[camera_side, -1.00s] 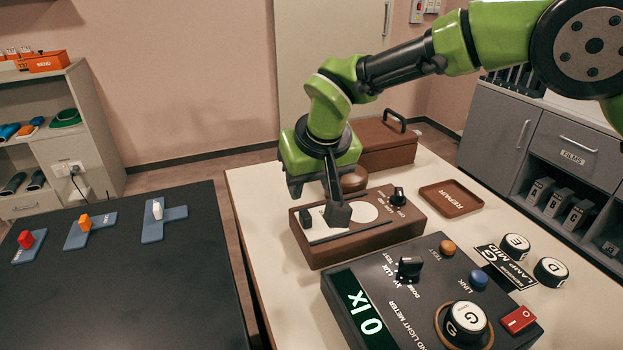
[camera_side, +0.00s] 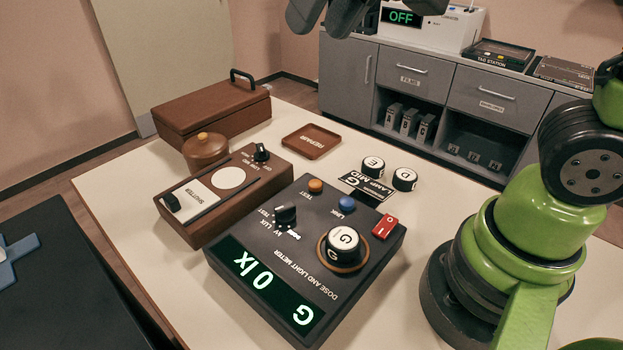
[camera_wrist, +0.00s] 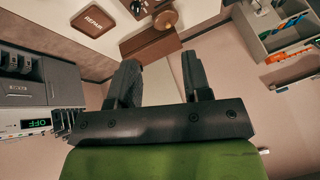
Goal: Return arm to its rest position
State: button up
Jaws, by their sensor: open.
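My gripper (camera_wrist: 158,82) is open and empty in the wrist view, its two dark fingers spread apart with nothing between them. In the side view only dark gripper parts show at the top edge, well above the table (camera_side: 110,210). The dose and light meter (camera_side: 300,250) stands on the table and its display reads "G 0 lx". The brown shutter box (camera_side: 222,190) is beside it, with a black slider at its left end. My green arm's lower part stands at the right of the side view; the middle of the arm is out of the picture.
A brown lidded case (camera_side: 212,108), a round brown pot (camera_side: 205,150) and a repair tray (camera_side: 311,141) stand behind. Capped lamps E (camera_side: 373,168) and D (camera_side: 404,179) lie to the right. Grey cabinets (camera_side: 440,95) carry a white unit reading OFF (camera_side: 430,22).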

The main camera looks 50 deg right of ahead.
jog(key=s+d+f+m+t, duration=0.1)
jog(key=s+d+f, duration=0.1)
jog(key=s, duration=1)
jog(key=shift+d, duration=0.55)
